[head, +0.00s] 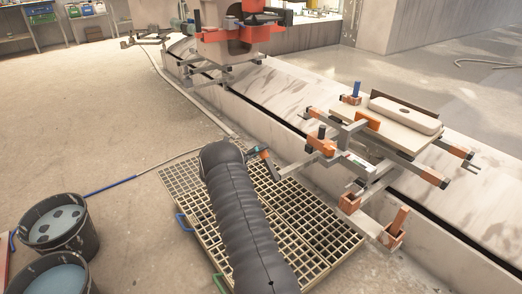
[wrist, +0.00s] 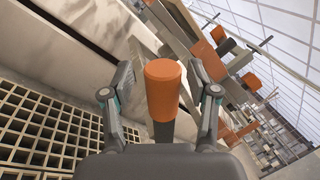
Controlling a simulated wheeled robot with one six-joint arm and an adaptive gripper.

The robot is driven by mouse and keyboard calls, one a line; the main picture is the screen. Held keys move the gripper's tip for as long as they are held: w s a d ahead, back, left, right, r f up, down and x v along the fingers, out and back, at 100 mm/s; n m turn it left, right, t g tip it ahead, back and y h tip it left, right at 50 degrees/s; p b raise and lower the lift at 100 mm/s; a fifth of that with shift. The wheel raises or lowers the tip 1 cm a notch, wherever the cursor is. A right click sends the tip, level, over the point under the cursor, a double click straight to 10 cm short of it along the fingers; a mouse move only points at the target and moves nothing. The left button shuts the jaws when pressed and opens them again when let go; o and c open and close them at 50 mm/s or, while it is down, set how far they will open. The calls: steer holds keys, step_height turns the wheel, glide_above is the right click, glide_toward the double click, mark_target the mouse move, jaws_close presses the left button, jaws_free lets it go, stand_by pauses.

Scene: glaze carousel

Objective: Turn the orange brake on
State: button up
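An orange cylindrical handle (wrist: 163,88) on a thinner grey-brown stem stands in the middle of the wrist view. My gripper (wrist: 162,92) is open, with one finger on each side of the handle. Gaps show between the handle and both fingers, so I see no contact. I cannot tell how deep the handle sits between the fingers. In the head view my gripper (head: 270,163) is at the left end of the near carriage's arm (head: 298,168), largely hidden by my own arm. A small orange patch shows there, but I cannot tell if it is the same handle.
A floor grating (head: 310,215) lies below my arm. Dark buckets (head: 55,228) stand at left. A long stone-like ledge (head: 270,95) runs behind.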

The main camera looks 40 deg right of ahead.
steer(key=v, duration=1.2)
stand_by(0.4)
